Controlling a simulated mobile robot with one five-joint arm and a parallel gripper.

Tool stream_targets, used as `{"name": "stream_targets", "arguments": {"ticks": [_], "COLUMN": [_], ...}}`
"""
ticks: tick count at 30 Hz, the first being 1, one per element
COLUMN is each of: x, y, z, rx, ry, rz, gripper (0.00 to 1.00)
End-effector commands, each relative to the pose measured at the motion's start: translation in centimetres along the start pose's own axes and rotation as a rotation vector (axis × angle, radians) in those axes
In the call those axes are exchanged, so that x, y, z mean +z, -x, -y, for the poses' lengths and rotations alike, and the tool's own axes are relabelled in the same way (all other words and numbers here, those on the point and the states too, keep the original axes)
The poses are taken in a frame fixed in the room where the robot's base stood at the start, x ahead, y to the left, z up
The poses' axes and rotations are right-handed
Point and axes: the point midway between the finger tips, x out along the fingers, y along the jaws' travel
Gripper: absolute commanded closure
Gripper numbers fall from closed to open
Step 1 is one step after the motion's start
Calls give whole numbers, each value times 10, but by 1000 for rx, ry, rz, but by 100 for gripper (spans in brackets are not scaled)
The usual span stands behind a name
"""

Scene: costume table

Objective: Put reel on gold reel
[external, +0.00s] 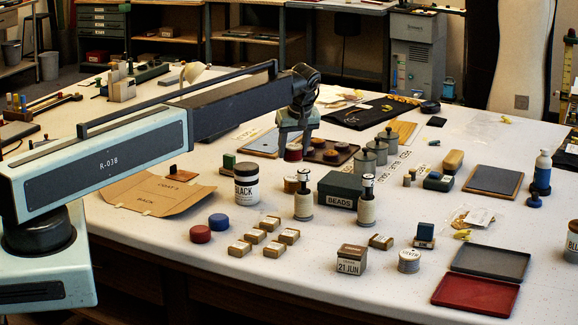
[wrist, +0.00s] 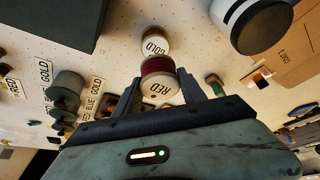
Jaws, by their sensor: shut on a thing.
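My gripper (external: 292,138) is shut on a reel with dark red thread and a pale end marked RED (wrist: 160,86). In the external view the red reel (external: 293,153) hangs below the fingers. The gold reel, with a pale end marked GOLD (wrist: 155,43), lies just beyond the red reel in the wrist view. I cannot tell the exact height of the held reel.
The BLACK jar (external: 246,185) stands left of the gold reel, the BEADS box (external: 339,190) to its right. Grey canisters (external: 364,162) and a brown tray (external: 318,157) stand near my gripper. A brown folder (external: 150,193) lies left.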

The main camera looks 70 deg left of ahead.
Motion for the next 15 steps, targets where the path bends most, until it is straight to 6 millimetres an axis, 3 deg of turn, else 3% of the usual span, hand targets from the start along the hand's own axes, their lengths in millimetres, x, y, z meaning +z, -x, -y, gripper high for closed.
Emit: {"name": "stream_targets", "arguments": {"ticks": [1,7,12,15], "x": [7,8,19,22], "y": [-17,-19,-46,-52], "z": [0,0,0,0], "rx": [0,0,0,0], "ry": [0,0,0,0], "rz": [0,0,0,0], "gripper": [100,100,100,100]}}
